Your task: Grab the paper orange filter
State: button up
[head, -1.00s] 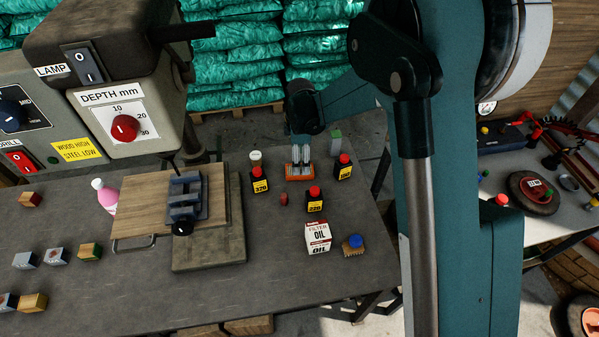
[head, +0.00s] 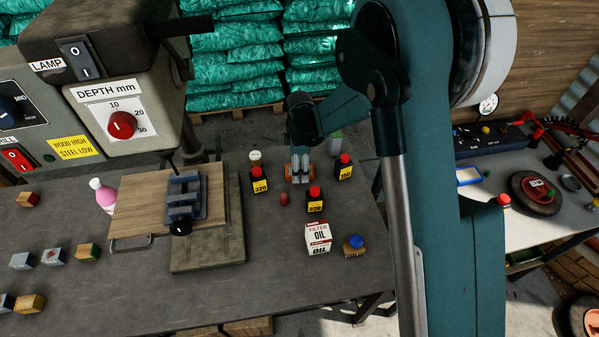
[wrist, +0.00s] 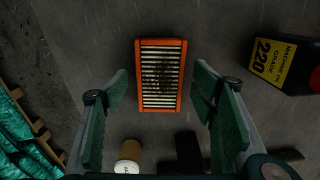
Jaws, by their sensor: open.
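The paper orange filter (wrist: 160,75) lies on the bench in the wrist view, an orange rectangular frame around pale pleats with a dark dirty patch. My gripper (wrist: 161,92) is open and empty, its green-padded fingers to the left and right of the filter in that picture, with gaps on both sides. In the head view my gripper (head: 298,180) is over the filter (head: 288,172), hiding most of it; only orange edges show. How high the fingertips are above the bench is hard to tell.
Close around are the 220 oil bottle (head: 316,203), the 320 bottle (head: 260,183), the 150 bottle (head: 344,171), a white-lidded container (head: 255,158) and a small red object (head: 283,198). An oil filter box (head: 318,237) stands nearer. A drill vise (head: 186,197) is left.

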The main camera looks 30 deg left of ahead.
jog(key=c, duration=1)
jog(key=shift+r, duration=0.1)
jog(key=shift+r+p, duration=0.85)
jog(key=shift+r, duration=4.1)
